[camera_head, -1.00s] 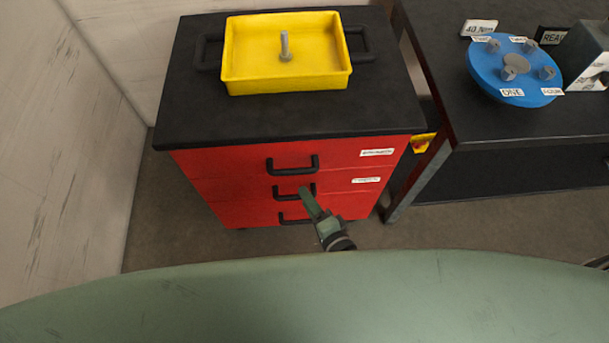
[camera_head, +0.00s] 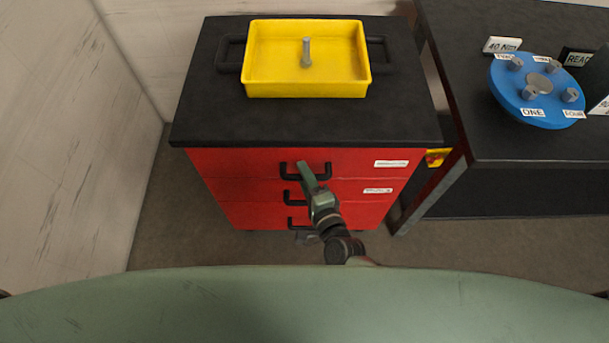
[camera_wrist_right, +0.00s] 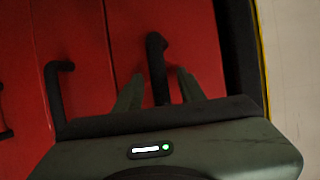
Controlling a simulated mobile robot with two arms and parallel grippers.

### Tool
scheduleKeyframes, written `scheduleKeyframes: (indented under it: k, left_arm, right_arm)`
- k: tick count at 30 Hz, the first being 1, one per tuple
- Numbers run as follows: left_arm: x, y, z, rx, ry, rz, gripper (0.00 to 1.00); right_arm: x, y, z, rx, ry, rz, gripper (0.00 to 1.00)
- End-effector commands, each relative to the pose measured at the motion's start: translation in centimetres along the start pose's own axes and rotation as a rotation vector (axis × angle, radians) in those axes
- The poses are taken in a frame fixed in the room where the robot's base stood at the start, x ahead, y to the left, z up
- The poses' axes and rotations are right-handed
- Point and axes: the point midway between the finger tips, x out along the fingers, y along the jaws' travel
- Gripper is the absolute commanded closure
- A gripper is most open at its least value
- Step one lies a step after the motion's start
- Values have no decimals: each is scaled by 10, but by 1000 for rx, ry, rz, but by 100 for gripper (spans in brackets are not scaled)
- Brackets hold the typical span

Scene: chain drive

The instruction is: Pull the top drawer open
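The red cabinet (camera_head: 245,187) with a black top has several drawers with black bar handles. The top drawer (camera_head: 235,163) is closed, its front level with the ones below. My right gripper (camera_head: 305,170) reaches to the top handle (camera_head: 327,171), covering part of it in the head view. In the right wrist view, the gripper (camera_wrist_right: 157,88) is open, with its two green fingers apart on either side of the top handle (camera_wrist_right: 155,60). I cannot tell if the fingers touch it. My left gripper is not in view.
A yellow tray (camera_head: 255,85) with an upright bolt (camera_head: 307,52) sits on the cabinet top. A dark table (camera_head: 465,125) with a blue disc (camera_head: 510,88) stands to the right. A pale wall (camera_head: 60,140) is at the left.

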Motion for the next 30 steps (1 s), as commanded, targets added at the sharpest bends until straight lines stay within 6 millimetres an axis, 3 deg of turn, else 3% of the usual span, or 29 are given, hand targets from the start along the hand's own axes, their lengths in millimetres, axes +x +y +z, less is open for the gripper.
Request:
scheduleKeyframes:
  k: [2, 6, 30]
  left_arm:
    - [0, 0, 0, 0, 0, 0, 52]
    - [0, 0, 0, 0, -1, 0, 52]
    - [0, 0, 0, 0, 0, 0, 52]
  right_arm:
    - [0, 0, 0, 0, 0, 0, 66]
    - [0, 0, 0, -1, 0, 0, 100]
    - [-1, 1, 0, -2, 0, 1, 100]
